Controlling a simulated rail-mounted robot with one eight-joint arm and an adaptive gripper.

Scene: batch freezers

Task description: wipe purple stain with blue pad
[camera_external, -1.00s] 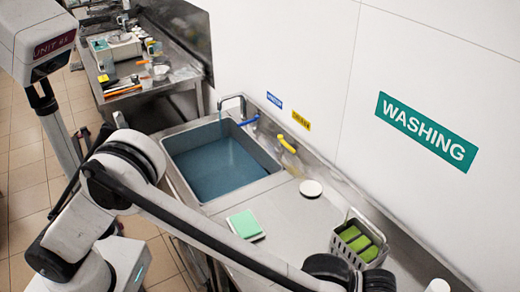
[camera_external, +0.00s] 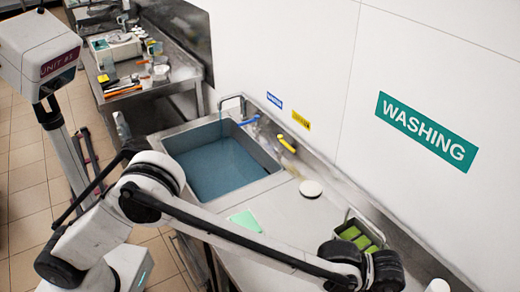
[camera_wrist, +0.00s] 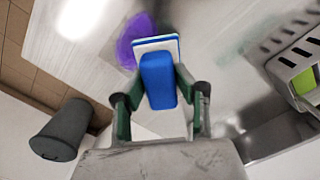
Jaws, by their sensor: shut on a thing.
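My gripper (camera_wrist: 158,92) is shut on the blue pad (camera_wrist: 158,78), which has a white layer at its far face. The purple stain (camera_wrist: 128,45) shows in the wrist view on the steel counter (camera_wrist: 110,55), just left of and partly behind the pad. Whether the pad touches the counter cannot be told. In the external view my gripper, the pad and the stain are hidden or out of the picture; my arm reaches to the lower right over the counter (camera_external: 285,215).
A grey basket (camera_wrist: 290,68) with green sponges stands right of my gripper; the external view also shows it (camera_external: 342,226). A water-filled sink (camera_external: 262,158), a light green pad (camera_external: 244,220) and a white disc (camera_external: 311,188) are farther along the counter. A dark bin (camera_wrist: 60,130) shows lower left.

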